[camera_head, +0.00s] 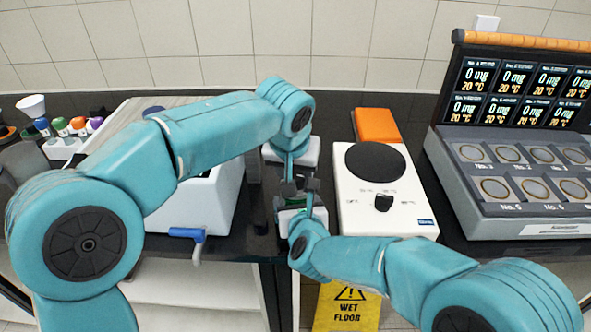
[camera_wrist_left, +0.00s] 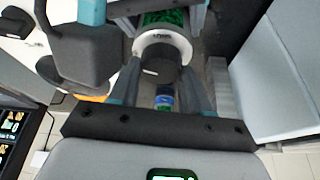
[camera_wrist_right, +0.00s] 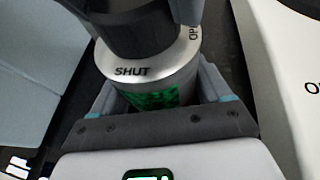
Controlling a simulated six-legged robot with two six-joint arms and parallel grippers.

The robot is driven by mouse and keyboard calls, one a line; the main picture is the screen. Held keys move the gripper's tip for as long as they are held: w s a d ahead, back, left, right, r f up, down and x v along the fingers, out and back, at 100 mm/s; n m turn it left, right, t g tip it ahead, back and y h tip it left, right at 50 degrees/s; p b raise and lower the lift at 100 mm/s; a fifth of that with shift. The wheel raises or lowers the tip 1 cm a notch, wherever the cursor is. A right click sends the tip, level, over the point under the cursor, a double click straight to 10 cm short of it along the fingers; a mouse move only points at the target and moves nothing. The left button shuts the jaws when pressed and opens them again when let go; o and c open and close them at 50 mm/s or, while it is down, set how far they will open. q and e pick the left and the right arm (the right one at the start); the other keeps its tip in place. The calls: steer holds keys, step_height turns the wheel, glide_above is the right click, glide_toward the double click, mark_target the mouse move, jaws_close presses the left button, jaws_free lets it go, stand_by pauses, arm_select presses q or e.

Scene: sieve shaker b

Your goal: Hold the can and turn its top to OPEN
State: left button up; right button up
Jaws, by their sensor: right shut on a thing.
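The can (camera_wrist_right: 150,97) has a green patterned body, a silver ring marked SHUT and OPEN, and a dark knob on top. My right gripper (camera_wrist_right: 155,85) is shut on its body in the right wrist view. In the left wrist view, the can's knob (camera_wrist_left: 164,68) lies between the fingers of my left gripper (camera_wrist_left: 161,76), which look open with gaps at its sides. In the head view, my left gripper (camera_head: 298,186) is close above the right one, and both largely hide the can. The knob's pointer setting cannot be made out.
A white device with a round dark plate (camera_head: 375,161) and knob stands right of the grippers. A grey multi-well balance (camera_head: 515,175) is further right. A white box (camera_head: 205,200) with a blue handle is at left. An orange box (camera_head: 376,125) lies behind.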

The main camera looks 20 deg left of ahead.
arm_select(q)
steer(key=shift+d+n+g+y, duration=0.15)
steer(key=shift+n+y, duration=0.3)
steer(key=shift+n, duration=0.7)
steer(key=shift+a+n+g+y, duration=0.15)
steer(key=shift+n+y, duration=0.3)
steer(key=shift+n, duration=0.7)
steer(key=shift+d, duration=0.1)
steer(key=o, duration=1.1)
steer(key=shift+r, duration=0.1)
steer(key=v, duration=1.2)
steer(key=shift+w, duration=0.1)
